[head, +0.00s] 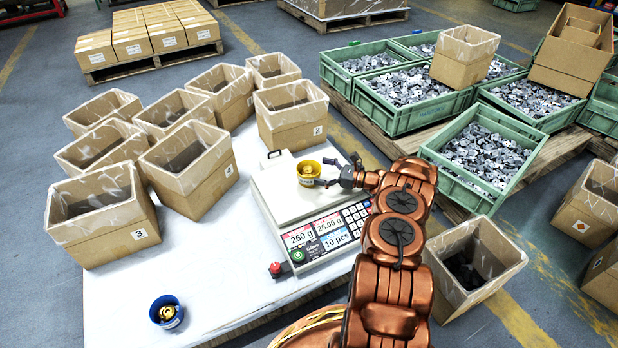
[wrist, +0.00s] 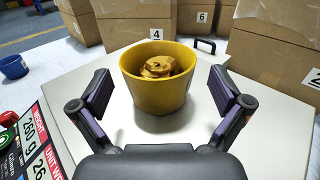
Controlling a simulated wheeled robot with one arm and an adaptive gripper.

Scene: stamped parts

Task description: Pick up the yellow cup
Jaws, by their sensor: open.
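The yellow cup (head: 308,173) stands upright on the white pan of the counting scale (head: 270,193) and holds brass-coloured parts. In the wrist view the yellow cup (wrist: 157,95) is straight ahead, centred between the fingers. My gripper (head: 334,173) reaches in from the right at the cup's side. In the wrist view my gripper (wrist: 160,92) is open, with one finger on each side of the cup and a visible gap at both. The fingers do not touch the cup.
A blue cup (head: 166,311) with parts stands at the table's front left. Several lined cartons (head: 102,247) fill the table's left and back; a carton marked 2 (head: 294,138) stands just behind the scale. Green crates of metal parts (head: 446,180) are at the right. The front-left table is mostly clear.

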